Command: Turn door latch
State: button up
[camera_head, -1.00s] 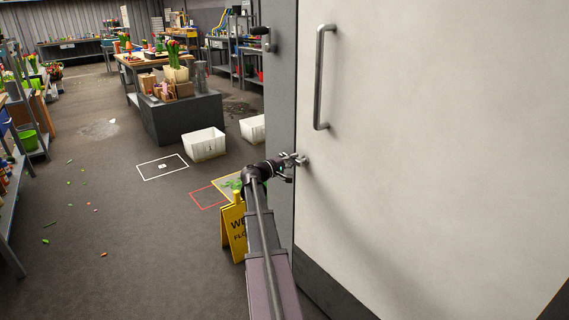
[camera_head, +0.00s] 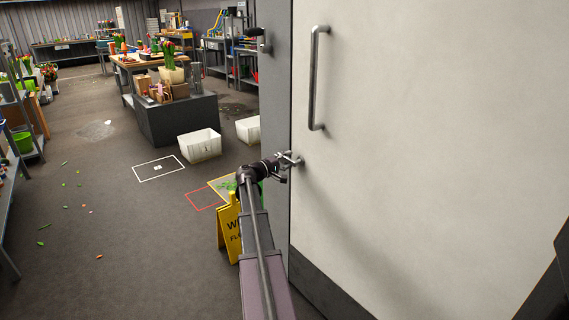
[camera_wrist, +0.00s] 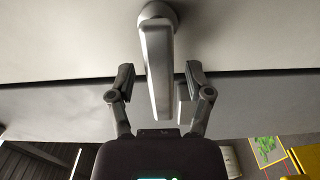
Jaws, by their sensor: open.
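The door latch is a grey metal lever (camera_wrist: 158,65) on a round mount, low on the large pale door (camera_head: 430,130). In the wrist view it runs down the middle of the picture, between the two fingers of my gripper (camera_wrist: 160,82). The fingers are open, one on each side, with a gap to the lever on both sides. In the head view my gripper (camera_head: 289,164) is at the left edge of the door, by the latch mount. The lever there is small and partly mixed with the fingers.
A long vertical pull handle (camera_head: 314,78) is higher on the door. A yellow wet-floor sign (camera_head: 229,230) stands beside my arm. White bins (camera_head: 199,145) and a grey block (camera_head: 178,121) stand farther back. The floor at left is mostly free.

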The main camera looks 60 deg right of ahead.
jog(key=shift+a, duration=0.1)
jog(key=shift+a, duration=0.15)
jog(key=v, duration=1.1)
jog(key=shift+a, duration=0.25)
jog(key=shift+w, duration=0.1)
